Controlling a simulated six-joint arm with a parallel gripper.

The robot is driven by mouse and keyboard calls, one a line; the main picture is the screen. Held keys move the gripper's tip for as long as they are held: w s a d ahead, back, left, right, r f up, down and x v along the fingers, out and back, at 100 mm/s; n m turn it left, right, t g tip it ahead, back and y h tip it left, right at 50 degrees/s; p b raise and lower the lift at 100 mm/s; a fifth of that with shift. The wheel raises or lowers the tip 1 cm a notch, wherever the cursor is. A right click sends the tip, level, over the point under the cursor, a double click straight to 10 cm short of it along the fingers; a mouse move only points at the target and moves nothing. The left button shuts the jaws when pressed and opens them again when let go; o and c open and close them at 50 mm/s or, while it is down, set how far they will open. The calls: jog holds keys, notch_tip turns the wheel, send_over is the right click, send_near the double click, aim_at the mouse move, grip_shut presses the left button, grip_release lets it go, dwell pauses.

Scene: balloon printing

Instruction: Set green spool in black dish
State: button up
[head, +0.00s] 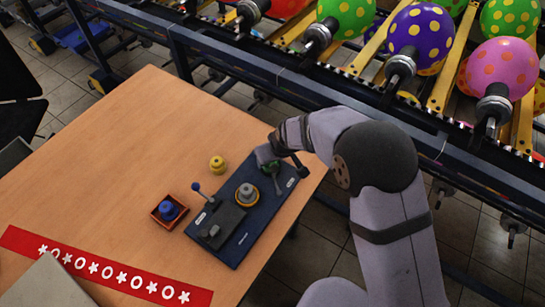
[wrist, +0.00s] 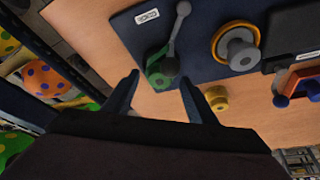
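A green piece (wrist: 157,72), possibly the green spool, is at the foot of a grey lever on the dark blue board (wrist: 135,35). It also shows in the head view (head: 271,166), partly hidden by my gripper. My gripper (wrist: 160,86) is open in the wrist view, with the green piece just beyond and between its fingertips. It is not gripping anything. In the head view my gripper (head: 268,154) is over the far right part of the board.
A yellow spool (head: 217,164) stands on the wooden table (head: 120,150), left of the board. A blue spool (head: 168,209) sits in a red dish (head: 157,217). A grey knob with a yellow ring (head: 247,194) and a blue-tipped lever (head: 197,187) rise from the board. Balloon racks stand behind.

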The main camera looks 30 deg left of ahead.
jog(key=shift+b+v, duration=0.75)
jog(key=shift+v, duration=2.95)
jog(key=shift+d+f, duration=0.1)
jog(key=s+d+f+h, duration=0.1)
jog(key=s+d, duration=0.1)
jog(key=d, duration=0.1)
jog(key=s+d+f+m+g+h, duration=0.1)
jog(key=s+d+f, duration=0.1)
jog(key=d, duration=0.1)
jog(key=s+d+f+g+h, duration=0.1)
jog(key=s+d+f, duration=0.1)
jog(key=s+d, duration=0.1)
jog(key=shift+d+f, duration=0.2)
jog(key=shift+f, duration=0.05)
jog(key=s+d+r+m+g+h+p, duration=0.1)
jog(key=s+d+r+m, duration=0.15)
jog(key=d, duration=0.85)
jog(key=s+d+r+m+g+h, duration=0.1)
jog(key=s+d+r+m, duration=0.15)
jog(key=d, duration=0.95)
jog(key=w+d+r+m, duration=0.1)
jog(key=d+r+m, duration=0.1)
jog(key=d, duration=0.3)
jog(key=w+d+r+m+t+y+p, duration=0.1)
jog(key=w+d+r+m, duration=0.1)
jog(key=d+m, duration=0.2)
jog(key=shift+d+r+t, duration=0.3)
jog(key=shift+d, duration=0.1)
